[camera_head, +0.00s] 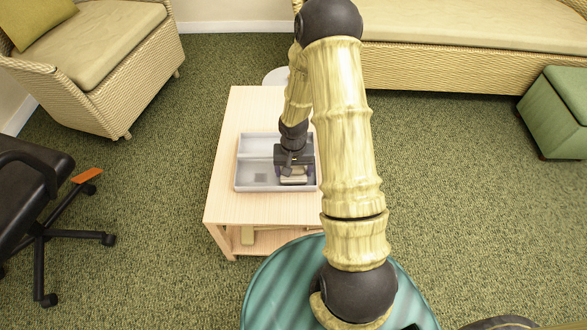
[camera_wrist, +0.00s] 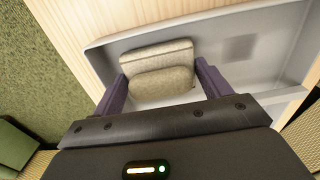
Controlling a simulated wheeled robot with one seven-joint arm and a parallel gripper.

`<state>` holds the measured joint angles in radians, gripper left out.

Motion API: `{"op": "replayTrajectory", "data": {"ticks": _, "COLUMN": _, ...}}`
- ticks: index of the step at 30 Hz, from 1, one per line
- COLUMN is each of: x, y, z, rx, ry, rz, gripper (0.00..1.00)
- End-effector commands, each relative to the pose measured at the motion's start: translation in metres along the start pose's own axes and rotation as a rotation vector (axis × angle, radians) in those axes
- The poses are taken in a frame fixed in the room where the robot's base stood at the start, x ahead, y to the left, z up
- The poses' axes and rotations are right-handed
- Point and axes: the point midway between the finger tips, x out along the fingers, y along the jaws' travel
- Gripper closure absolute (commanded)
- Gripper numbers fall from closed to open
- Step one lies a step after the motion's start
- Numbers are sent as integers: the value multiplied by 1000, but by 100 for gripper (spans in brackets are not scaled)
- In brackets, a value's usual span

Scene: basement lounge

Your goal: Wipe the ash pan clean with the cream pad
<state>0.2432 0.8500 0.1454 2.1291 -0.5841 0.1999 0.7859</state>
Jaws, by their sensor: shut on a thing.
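The ash pan (camera_head: 243,180) is a shallow grey tray on the light wood table, with a raised divider across it. It also shows in the wrist view (camera_wrist: 212,36). A darker grey square patch (camera_wrist: 240,47) marks its floor; it shows in the head view (camera_head: 261,178) left of my gripper. My gripper (camera_head: 294,176) is over the pan's right front part. In the wrist view its two purple fingers (camera_wrist: 162,86) are shut on the cream pad (camera_wrist: 157,54), gripping its rounded upper part. The pad is inside the pan near one wall; whether its underside touches the floor is hard to tell.
The wood table (camera_head: 222,200) has bare top around the pan. A teal round surface (camera_head: 275,285) is close in front. A wicker armchair (camera_head: 90,70) and black office chair (camera_head: 35,190) stand left, a wicker sofa (camera_head: 450,60) behind, a green ottoman (camera_head: 555,110) right.

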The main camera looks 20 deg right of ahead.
Motion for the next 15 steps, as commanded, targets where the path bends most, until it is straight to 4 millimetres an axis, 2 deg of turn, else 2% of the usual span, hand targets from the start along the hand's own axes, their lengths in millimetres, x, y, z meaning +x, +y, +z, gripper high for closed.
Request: {"op": "replayTrajectory", "data": {"ticks": 15, "x": 4, "y": -1, "z": 0, "rx": -1, "ry": 0, "rz": 0, "gripper": 42}}
